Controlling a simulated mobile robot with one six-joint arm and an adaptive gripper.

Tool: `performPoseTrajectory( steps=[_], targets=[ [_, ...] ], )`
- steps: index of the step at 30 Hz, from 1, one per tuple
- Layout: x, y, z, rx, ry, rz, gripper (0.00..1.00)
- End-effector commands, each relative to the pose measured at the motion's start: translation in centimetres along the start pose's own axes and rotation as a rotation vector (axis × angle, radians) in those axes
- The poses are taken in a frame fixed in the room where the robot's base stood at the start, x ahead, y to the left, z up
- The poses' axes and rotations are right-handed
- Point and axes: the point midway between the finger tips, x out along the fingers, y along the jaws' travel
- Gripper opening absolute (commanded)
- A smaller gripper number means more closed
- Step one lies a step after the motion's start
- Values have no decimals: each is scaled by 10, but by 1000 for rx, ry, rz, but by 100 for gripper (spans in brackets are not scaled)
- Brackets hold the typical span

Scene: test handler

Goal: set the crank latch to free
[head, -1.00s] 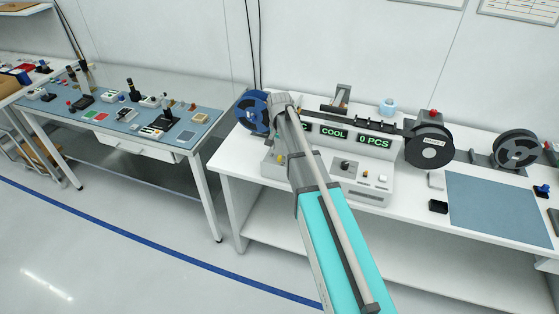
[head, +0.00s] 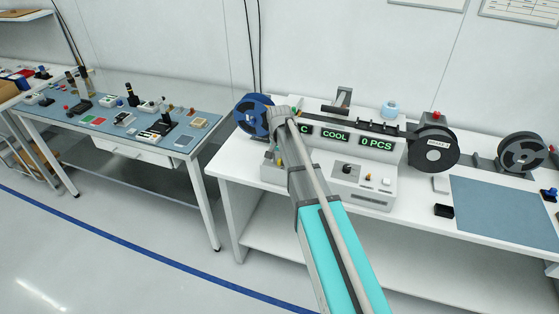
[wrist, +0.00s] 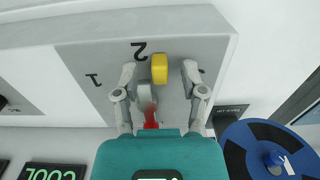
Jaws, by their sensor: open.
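In the wrist view, a grey panel (wrist: 90,60) carries the digits 1 and 2 and a further mark partly hidden by a finger. A yellow block (wrist: 159,68) sits beside the 2, with a grey lever-like piece (wrist: 144,93) and a red part (wrist: 150,119) close by. These look like the crank latch, but I cannot tell how they join. My gripper (wrist: 158,72) is open, one finger on each side of the yellow block, with gaps on both sides. In the head view my arm hides the gripper and latch.
A blue reel (head: 252,114) stands close to the gripper; it also shows in the wrist view (wrist: 268,150). The white machine (head: 364,180) has green displays reading COOL and 0 PCS. A dark reel (head: 433,150) and a blue-grey mat (head: 500,207) lie to the right.

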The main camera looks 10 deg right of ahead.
Motion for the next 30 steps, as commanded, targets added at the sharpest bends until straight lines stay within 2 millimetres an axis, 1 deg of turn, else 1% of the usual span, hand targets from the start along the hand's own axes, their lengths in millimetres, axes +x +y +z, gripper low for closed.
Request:
performPoseTrajectory(
  steps=[3, 4, 8, 9, 11, 12, 21, 27, 30],
  targets=[
    [0, 0, 0, 0, 0, 0, 54],
    [0, 0, 0, 0, 0, 0, 51],
    [0, 0, 0, 0, 0, 0, 26],
    [0, 0, 0, 0, 0, 0, 19],
    [0, 0, 0, 0, 0, 0, 8],
    [0, 0, 0, 0, 0, 0, 0],
    [0, 0, 1, 0, 0, 0, 0],
    [0, 1, 16, -1, 0, 0, 0],
    [0, 0, 18, -1, -1, 0, 0]
  ],
)
